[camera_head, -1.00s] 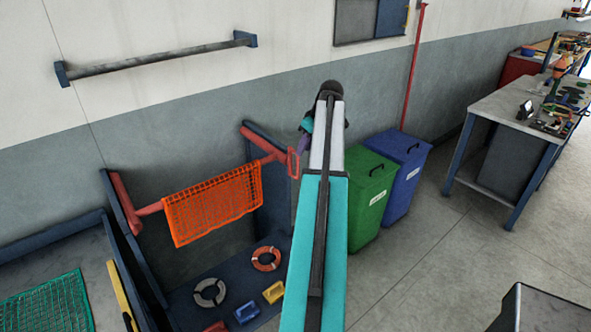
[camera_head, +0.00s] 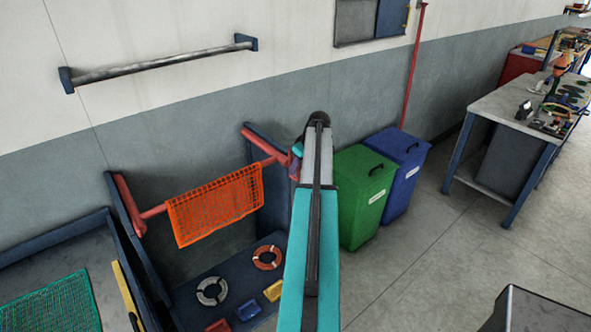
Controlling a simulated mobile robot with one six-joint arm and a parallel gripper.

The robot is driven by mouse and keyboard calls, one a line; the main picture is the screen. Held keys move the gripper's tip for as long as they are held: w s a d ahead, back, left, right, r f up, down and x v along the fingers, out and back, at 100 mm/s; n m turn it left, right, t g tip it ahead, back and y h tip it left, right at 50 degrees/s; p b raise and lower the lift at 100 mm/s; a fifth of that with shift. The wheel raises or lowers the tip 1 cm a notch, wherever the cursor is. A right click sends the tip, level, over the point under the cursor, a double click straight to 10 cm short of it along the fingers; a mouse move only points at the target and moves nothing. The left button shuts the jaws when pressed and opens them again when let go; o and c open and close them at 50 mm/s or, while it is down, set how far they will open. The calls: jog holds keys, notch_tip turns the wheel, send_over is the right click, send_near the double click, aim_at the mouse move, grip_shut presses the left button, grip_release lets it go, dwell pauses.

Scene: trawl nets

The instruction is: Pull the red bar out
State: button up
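The red bar (camera_head: 153,212) runs across a dark blue frame against the grey wall, from lower left to upper right. An orange net (camera_head: 215,206) hangs over its middle. The bar's right end reaches the right post, beside my gripper (camera_head: 295,168). My gripper is small in view, at the left of my teal and grey arm, and overlaps the handle at the bar's right end. Whether it touches the handle, and whether its fingers are open or shut, cannot be made out. My arm hides part of this area.
A green bin (camera_head: 362,200) and a blue bin (camera_head: 405,175) stand right of my arm. Below the bar, a shelf holds a grey ring (camera_head: 212,291), an orange ring (camera_head: 267,257) and small trays. A green net (camera_head: 50,305) lies at left. Floor right of the bins is open.

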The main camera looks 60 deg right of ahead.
jog(key=shift+p+x, duration=0.4)
jog(key=shift+x, duration=1)
grip_shut()
jog(key=shift+w, duration=0.1)
